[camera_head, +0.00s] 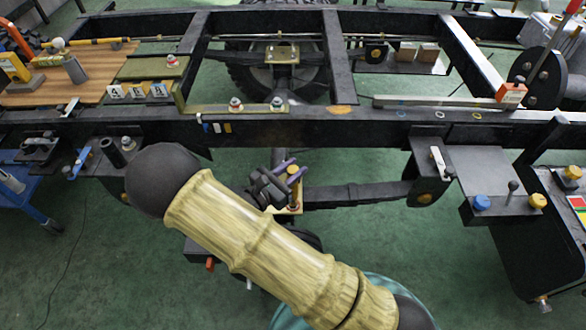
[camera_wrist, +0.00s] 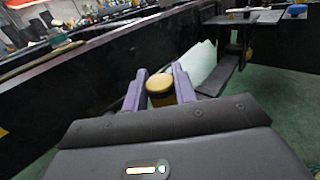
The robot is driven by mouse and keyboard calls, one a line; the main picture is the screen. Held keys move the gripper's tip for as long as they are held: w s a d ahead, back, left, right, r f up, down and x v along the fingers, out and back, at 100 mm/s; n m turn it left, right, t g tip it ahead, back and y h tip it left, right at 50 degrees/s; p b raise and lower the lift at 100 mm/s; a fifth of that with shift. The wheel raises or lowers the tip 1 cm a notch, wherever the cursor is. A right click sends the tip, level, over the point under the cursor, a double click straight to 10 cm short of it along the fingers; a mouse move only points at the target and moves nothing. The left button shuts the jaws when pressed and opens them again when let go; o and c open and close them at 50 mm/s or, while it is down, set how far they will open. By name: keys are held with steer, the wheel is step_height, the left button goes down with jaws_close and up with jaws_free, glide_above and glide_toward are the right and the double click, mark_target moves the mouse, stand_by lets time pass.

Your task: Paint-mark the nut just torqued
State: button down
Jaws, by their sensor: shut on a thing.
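My gripper (camera_head: 292,172) hangs in front of the near black frame rail, its purple fingers shut on a yellow-topped cylinder (camera_head: 293,182), possibly the paint marker. In the wrist view the cylinder's round yellow top (camera_wrist: 159,84) sits between the two fingertips (camera_wrist: 160,88). Its lower end is hard to make out against a yellowish plate (camera_head: 288,211). Another nut (camera_head: 171,60) is farther left. Which was torqued, I cannot tell.
Numbered cards (camera_head: 137,91) and a wooden board (camera_head: 65,75) lie at the left. A black shelf (camera_head: 500,212) with blue and yellow knobs stands at the right. The near rail (camera_head: 330,130) runs behind my gripper. Green floor shows below.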

steer(key=shift+r+p, duration=0.85)
steer(key=shift+p, duration=0.05)
steer(key=shift+r, duration=0.25)
step_height(320, 180, up, 5)
steer(key=p, duration=0.5)
steer(key=shift+f, duration=0.1)
